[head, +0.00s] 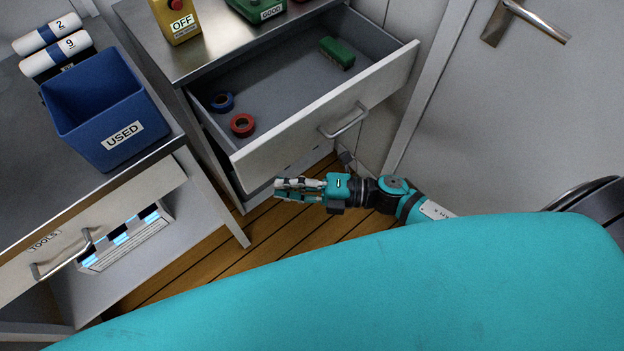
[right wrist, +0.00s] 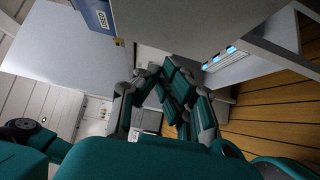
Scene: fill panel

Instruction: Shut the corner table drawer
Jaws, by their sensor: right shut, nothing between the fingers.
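The corner table drawer (head: 290,95) is pulled well open in the head view. Its pale front (head: 375,92) carries a metal bar handle (head: 345,121). Inside lie a blue tape roll (head: 222,102), a red tape roll (head: 242,124) and a green block (head: 337,53). My right gripper (head: 279,188) is shut and empty, below and in front of the drawer front, apart from the handle. Its fingers also show in the right wrist view (right wrist: 172,80). My left gripper is not in view.
The corner table top (head: 215,55) holds a yellow OFF container (head: 177,20) and a green container (head: 257,8). At left, another table carries a blue USED bin (head: 95,105) and has a TOOLS drawer (head: 110,215). A door (head: 530,90) stands at right. Wooden floor (head: 215,262) shows between.

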